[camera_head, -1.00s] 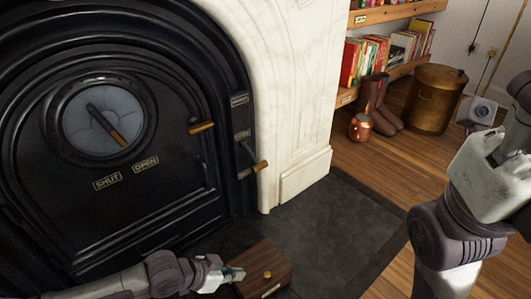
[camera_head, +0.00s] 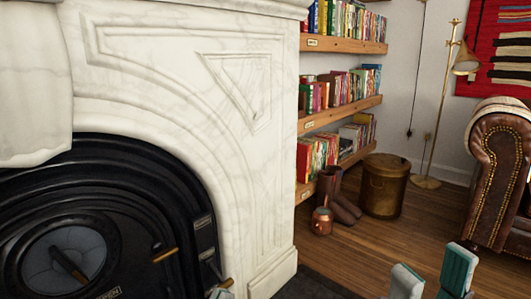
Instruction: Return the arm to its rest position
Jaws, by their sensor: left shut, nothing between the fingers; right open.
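My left gripper (camera_head: 220,293) shows only as a small pale tip at the bottom edge, by the brass-ended lever (camera_head: 226,283) on the right of the black stove front. It is shut and empty; whether it touches the lever I cannot tell. The rest of the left arm is out of view. My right gripper (camera_head: 432,272) is at the bottom right, its two teal-padded fingers spread apart with nothing between them, over the wooden floor. Its arm is out of view.
The white marble fireplace (camera_head: 160,75) fills the left around the stove (camera_head: 110,180). Bookshelves (camera_head: 345,110), boots (camera_head: 340,197), a copper jug (camera_head: 322,221) and a brass bin (camera_head: 384,185) stand behind. A leather armchair (camera_head: 497,175) is at the right. Open floor (camera_head: 400,238) lies between.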

